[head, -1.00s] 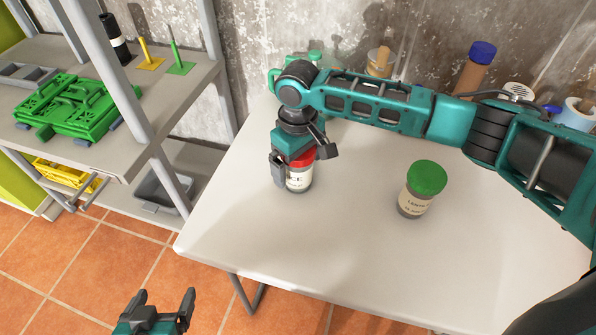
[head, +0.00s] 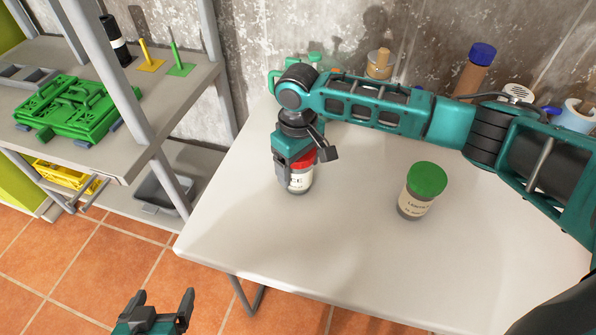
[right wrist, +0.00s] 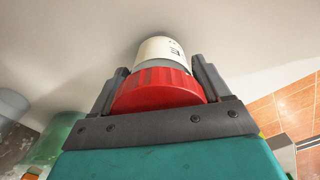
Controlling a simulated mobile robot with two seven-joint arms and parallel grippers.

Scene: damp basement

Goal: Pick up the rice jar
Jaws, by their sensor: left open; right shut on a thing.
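The rice jar (head: 298,179) has a red lid and a pale label whose visible letters end in "CE". It stands upright on the white table, towards its left side. My right gripper (head: 297,170) reaches down over it from above and is shut on it around the lid. In the right wrist view the red lid (right wrist: 158,90) sits between the two fingers, with the label beyond it. My left gripper (head: 155,308) is open and empty, low in front of the table over the tiled floor.
A green-lidded jar (head: 422,190) stands on the table (head: 330,255) to the right. Several containers, one a blue-capped bottle (head: 475,68), line the back by the wall. A shelf rack (head: 165,110) with a green crate (head: 75,110) stands left. The table front is clear.

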